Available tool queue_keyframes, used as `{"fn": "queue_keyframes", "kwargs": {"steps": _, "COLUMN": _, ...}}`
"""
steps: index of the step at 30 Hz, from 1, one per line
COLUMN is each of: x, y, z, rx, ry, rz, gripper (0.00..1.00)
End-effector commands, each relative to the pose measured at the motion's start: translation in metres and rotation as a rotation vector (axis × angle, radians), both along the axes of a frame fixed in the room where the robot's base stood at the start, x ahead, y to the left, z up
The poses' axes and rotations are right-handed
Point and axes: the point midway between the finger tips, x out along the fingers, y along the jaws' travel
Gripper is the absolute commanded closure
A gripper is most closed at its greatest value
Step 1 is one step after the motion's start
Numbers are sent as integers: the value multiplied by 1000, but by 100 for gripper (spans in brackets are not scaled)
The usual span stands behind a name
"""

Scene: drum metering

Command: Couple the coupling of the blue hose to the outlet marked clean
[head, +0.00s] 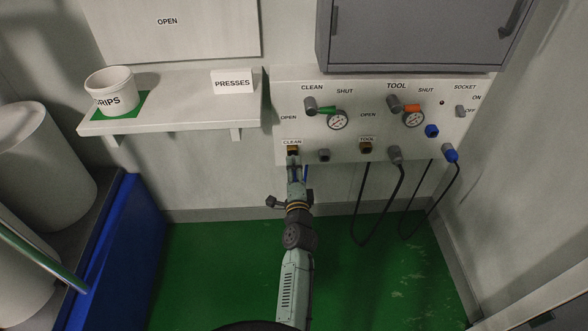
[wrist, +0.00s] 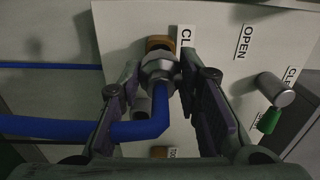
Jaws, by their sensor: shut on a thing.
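The clean outlet (head: 292,150) is a brass fitting under a CLEAN label at the panel's lower left. It also shows in the wrist view (wrist: 158,43), beside a partly hidden label. My gripper (wrist: 161,82) is shut on the metal coupling (wrist: 158,70) of the blue hose (wrist: 135,129). The coupling is right at the outlet's mouth and appears lined up with it. I cannot tell whether it is seated or locked. The hose bends away to the left in the wrist view. In the head view my gripper (head: 293,168) hides most of the coupling.
The panel (head: 350,134) also carries a grey stub (head: 324,155), the brass tool outlet (head: 366,148), a grey coupling (head: 394,154) on a black hose and a blue plug (head: 451,154). The clean valve (head: 311,106) and gauge sit above. A shelf (head: 180,112) is at left.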

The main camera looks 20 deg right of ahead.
Motion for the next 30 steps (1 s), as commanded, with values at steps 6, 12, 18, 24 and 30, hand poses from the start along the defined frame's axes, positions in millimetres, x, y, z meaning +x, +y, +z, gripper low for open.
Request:
{"fn": "queue_keyframes", "kwargs": {"steps": 6, "x": 0, "y": 0, "z": 2, "rx": -1, "ry": -3, "rz": -1, "gripper": 100}}
{"fn": "queue_keyframes", "kwargs": {"steps": 12, "x": 1, "y": 0, "z": 2, "rx": -1, "ry": -3, "rz": -1, "gripper": 100}}
{"fn": "queue_keyframes", "kwargs": {"steps": 18, "x": 4, "y": -1, "z": 1, "rx": -1, "ry": -3, "rz": -1, "gripper": 100}}
{"fn": "queue_keyframes", "kwargs": {"steps": 24, "x": 9, "y": -3, "z": 2, "rx": -1, "ry": -3, "rz": -1, "gripper": 100}}
{"fn": "queue_keyframes", "kwargs": {"steps": 30, "x": 14, "y": -4, "z": 2, "rx": -1, "ry": -3, "rz": -1, "gripper": 100}}
